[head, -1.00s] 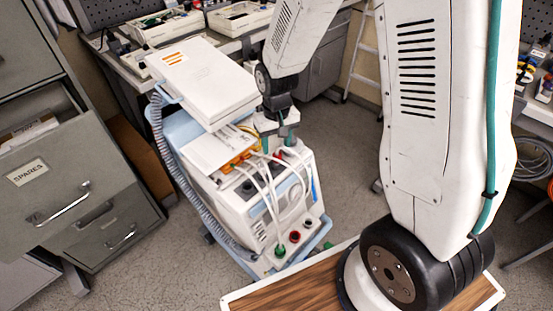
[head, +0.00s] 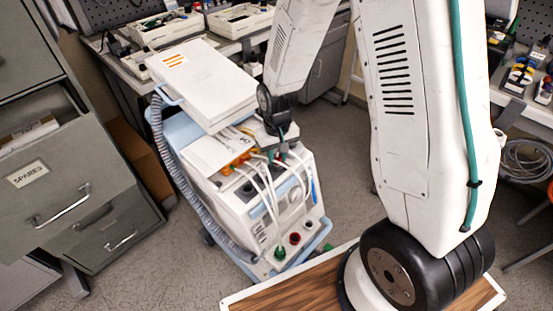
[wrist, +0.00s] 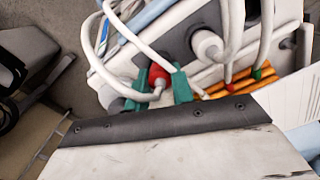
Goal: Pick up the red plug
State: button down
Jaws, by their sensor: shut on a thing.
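The red plug (wrist: 157,74) shows in the wrist view with a white cable bent away from it. The teal fingers of my gripper (wrist: 156,86) stand on either side of it and are shut on it. In the head view my gripper (head: 278,156) is at the upper right of the white pump unit, among its white cables. The red plug cannot be made out there behind the fingers and cables.
Several white cables (head: 262,192) loop over the unit's front. A red-ringed socket (head: 295,238) and a green one (head: 280,253) sit low on it. An open drawer (head: 55,180) is at left.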

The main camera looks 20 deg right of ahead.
jog(key=shift+r, duration=0.1)
notch_tip(320, 180, up, 28)
dwell(0.4)
dwell(0.5)
